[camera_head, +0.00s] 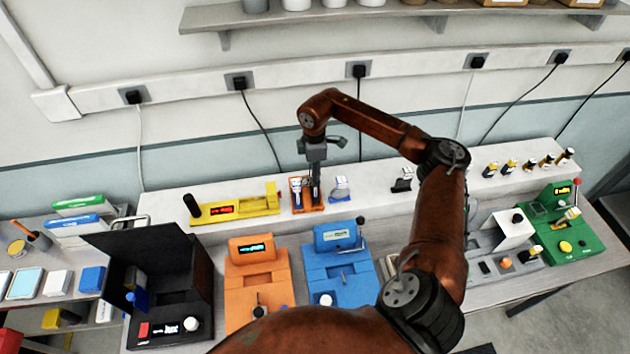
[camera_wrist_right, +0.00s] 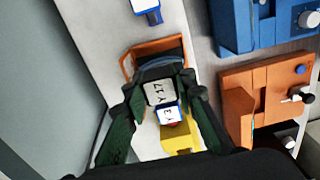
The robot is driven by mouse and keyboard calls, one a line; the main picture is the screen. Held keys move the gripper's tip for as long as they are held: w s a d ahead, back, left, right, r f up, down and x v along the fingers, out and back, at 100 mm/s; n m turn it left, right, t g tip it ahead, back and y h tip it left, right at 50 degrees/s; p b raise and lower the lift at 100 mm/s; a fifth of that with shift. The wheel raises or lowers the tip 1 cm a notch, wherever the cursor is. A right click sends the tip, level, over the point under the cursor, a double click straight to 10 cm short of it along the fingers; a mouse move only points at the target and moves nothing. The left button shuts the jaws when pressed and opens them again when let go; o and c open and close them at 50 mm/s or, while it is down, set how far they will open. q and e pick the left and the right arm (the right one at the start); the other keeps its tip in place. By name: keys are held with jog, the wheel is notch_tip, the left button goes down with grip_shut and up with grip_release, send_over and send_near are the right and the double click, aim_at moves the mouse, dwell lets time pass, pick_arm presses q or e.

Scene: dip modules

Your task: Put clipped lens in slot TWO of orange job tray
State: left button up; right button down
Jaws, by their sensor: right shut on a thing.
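My right gripper (camera_head: 315,200) points down over the orange job tray (camera_head: 309,209) on the back ledge. In the right wrist view my right gripper (camera_wrist_right: 160,88) is shut on a pale piece marked "Y17" (camera_wrist_right: 158,93), which I take as the clipped lens. It sits low at the tray (camera_wrist_right: 127,68); whether it touches the tray floor is hidden. A blue-and-white piece marked "Y3" (camera_wrist_right: 168,114) stands close beside it, at the tray's yellow-fixture end; it also shows in the head view (camera_head: 296,186). Slot numbers are not readable. My left gripper is not in view.
A yellow fixture (camera_head: 236,208) stands left of the tray. A blue-and-white piece (camera_head: 340,188) and a dark-and-white piece (camera_head: 402,181) stand to its right. Orange (camera_head: 258,275) and blue (camera_head: 342,271) machines stand in front. The ledge between the two right-hand pieces is clear.

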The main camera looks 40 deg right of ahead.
notch_tip(320, 180, down, 3)
jog(key=shift+w+d+f+p, duration=0.1)
jog(key=shift+d+p, duration=0.05)
jog(key=shift+p, duration=0.55)
jog(key=shift+f, duration=0.2)
jog(key=shift+f, duration=0.1)
jog(key=c, duration=1.6)
grip_release()
notch_tip(320, 180, up, 11)
jog(key=b, duration=0.2)
jog(key=shift+b, duration=0.35)
jog(key=shift+r, duration=0.7)
